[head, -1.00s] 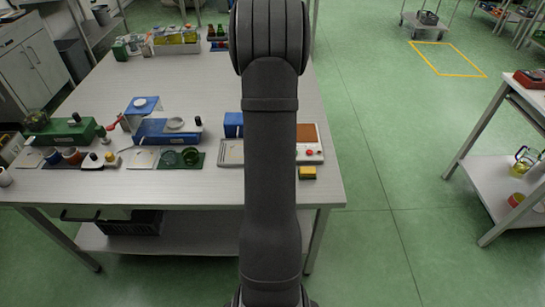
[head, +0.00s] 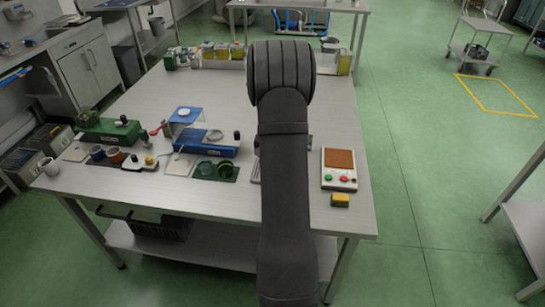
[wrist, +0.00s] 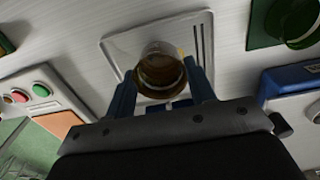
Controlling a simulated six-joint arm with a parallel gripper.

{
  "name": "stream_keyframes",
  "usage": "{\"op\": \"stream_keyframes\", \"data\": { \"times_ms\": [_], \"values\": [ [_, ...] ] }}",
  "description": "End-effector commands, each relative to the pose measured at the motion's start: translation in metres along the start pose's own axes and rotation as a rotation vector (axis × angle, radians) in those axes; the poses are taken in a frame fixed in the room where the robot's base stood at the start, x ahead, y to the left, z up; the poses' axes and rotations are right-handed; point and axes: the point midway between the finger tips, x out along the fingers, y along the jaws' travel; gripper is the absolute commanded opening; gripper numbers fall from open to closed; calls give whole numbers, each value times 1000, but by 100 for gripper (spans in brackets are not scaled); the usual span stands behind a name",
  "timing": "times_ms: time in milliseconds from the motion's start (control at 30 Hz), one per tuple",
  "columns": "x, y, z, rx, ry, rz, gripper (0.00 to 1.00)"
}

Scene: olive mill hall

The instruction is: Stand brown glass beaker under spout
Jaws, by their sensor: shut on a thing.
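In the wrist view, the brown glass beaker (wrist: 160,70) is between the blue fingers of my gripper (wrist: 163,85), which is shut on it. Its round rim faces the camera. Behind it lies a pale grey plate (wrist: 120,45) with dark slots along one side. I cannot tell whether the beaker touches this plate. I cannot make out a spout in either view. In the head view, my own arm hides the gripper, the beaker and most of the plate.
A device with a brown top and red and green buttons (head: 339,180) stands right of my arm, with a yellow block (head: 340,200) before it. To the left are a blue device (head: 205,143) and a green mat with green glassware (head: 203,178). Containers line the table's back.

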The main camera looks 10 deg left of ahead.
Motion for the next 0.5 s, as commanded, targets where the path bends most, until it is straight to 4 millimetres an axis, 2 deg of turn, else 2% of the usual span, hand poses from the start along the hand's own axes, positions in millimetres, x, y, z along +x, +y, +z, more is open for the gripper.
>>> {"op": "stream_keyframes", "data": {
  "times_ms": [200,500],
  "values": [
    [22,0,-1,0,-1,0,35],
    [22,0,-25,0,0,0,35]
  ]
}}
